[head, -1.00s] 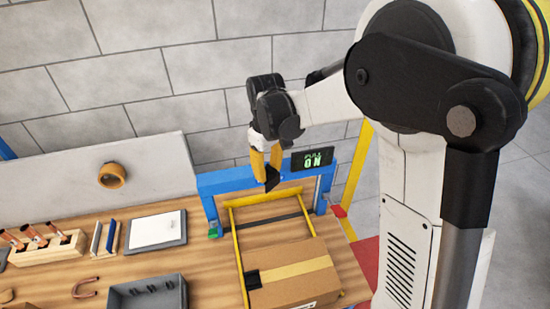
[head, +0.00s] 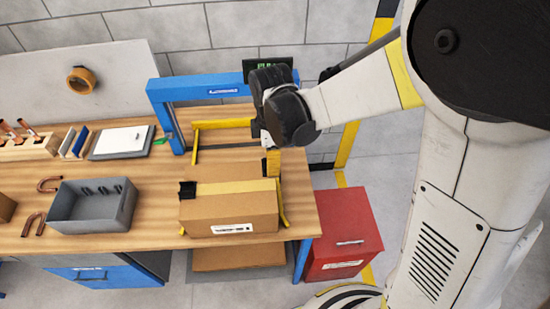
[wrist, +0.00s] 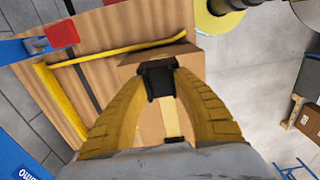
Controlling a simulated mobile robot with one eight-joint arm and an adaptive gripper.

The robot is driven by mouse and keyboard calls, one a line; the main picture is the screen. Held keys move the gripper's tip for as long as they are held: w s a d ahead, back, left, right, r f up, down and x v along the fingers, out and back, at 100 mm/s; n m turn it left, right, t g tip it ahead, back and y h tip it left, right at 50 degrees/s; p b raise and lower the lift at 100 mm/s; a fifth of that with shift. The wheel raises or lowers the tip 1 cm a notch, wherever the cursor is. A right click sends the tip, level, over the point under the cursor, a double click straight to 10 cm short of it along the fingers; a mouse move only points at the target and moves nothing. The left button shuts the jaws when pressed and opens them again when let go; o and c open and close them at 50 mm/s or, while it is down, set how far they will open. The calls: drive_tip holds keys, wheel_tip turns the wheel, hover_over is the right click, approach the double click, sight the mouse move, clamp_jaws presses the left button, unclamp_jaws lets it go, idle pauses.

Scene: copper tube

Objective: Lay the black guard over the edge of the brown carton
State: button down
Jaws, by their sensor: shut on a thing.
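The brown carton (head: 200,217) lies on the bench with yellow tape along its top. It also shows in the wrist view (wrist: 182,55), beyond and between my fingers. My gripper (head: 272,165) has yellow fingers and hangs at the carton's right end in the head view. It is shut on a black guard (wrist: 158,82), a small angled piece seen between the fingertips. Another black guard (head: 187,190) sits on the carton's left top edge.
A blue frame (head: 165,103) with yellow rails (head: 223,124) stands behind the carton. A grey bin (head: 82,217), a tablet (head: 122,142) and copper tubes (head: 33,222) lie left. A red cabinet (head: 342,235) stands right of the bench.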

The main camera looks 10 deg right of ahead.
sight(271, 185)
drive_tip(key=shift+a+f+b, duration=0.1)
drive_tip(key=shift+f+b, duration=0.2)
drive_tip(key=shift+f, duration=0.3)
drive_tip(key=shift+f+b, duration=2.2)
drive_tip(key=shift+f, duration=1)
drive_tip(key=shift+a+f+b, duration=0.1)
drive_tip(key=shift+f+b, duration=0.3)
drive_tip(key=shift+b, duration=0.05)
drive_tip(key=shift+a+f, duration=0.1)
drive_tip(key=c, duration=1)
unclamp_jaws()
